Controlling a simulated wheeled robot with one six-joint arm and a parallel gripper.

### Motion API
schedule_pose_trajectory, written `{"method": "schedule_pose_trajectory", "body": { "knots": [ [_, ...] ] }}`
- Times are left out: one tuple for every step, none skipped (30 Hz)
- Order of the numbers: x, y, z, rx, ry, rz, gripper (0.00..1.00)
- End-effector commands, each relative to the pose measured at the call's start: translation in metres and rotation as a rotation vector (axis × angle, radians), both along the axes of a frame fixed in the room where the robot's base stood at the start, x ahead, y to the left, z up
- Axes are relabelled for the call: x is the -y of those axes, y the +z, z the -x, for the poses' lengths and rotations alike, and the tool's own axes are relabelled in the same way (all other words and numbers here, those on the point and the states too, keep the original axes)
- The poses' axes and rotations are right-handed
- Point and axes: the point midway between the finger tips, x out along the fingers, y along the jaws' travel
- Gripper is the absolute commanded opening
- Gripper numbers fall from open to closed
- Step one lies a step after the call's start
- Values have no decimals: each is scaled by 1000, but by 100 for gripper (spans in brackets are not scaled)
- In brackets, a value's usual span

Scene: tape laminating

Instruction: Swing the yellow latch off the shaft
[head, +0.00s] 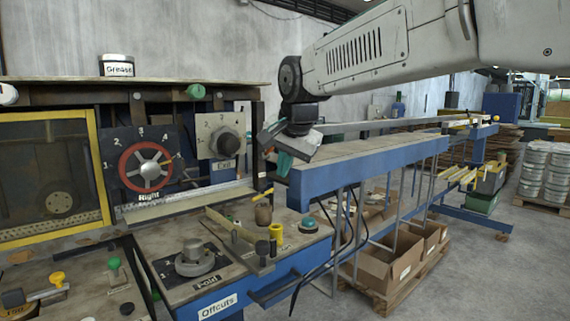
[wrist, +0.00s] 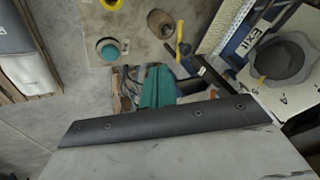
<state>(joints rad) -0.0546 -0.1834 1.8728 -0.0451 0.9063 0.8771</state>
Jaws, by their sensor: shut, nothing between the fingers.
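A small yellow lever (head: 262,195), which looks like the yellow latch, stands at the back of the bench by the right end of the pale ruled strip. It also shows in the wrist view (wrist: 180,38) as a yellow bar with a dark end.
A blue-sided rail table (head: 375,163) runs to the right close to my gripper. A brown knob (head: 263,214), a yellow cylinder (head: 277,232) and a teal button (head: 309,224) stand on the bench near the lever. The EXIT dial (head: 228,141) is on the panel behind.

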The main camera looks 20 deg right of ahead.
Motion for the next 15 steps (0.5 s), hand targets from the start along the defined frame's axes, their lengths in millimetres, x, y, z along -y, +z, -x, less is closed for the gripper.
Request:
{"method": "schedule_pose_trajectory", "body": {
  "knots": [
    [0, -11, -6, -5, 0, 1, 0],
    [0, -17, -9, -5, 0, 1, 0],
    [0, -25, -14, -5, 0, 1, 0],
    [0, -30, -18, -5, 0, 1, 0],
    [0, -36, -21, -5, 1, 1, 0],
    [0, -44, -25, -5, 1, 1, 0],
    [0, -49, -29, -5, 1, 1, 0],
    [0, -53, -32, -5, 1, 1, 0],
    [0, -60, -36, -4, 1, 0, 0],
    [-5, -60, -40, -3, 3, 2, 0],
    [-8, -61, -44, -3, 3, 2, 0],
    [-12, -63, -48, -3, 4, 3, 0],
    [-15, -64, -51, -2, 4, 1, 0],
    [-16, -65, -53, -1, 3, 1, 0],
    [-19, -66, -56, -1, 3, 2, 0]
  ]
}}
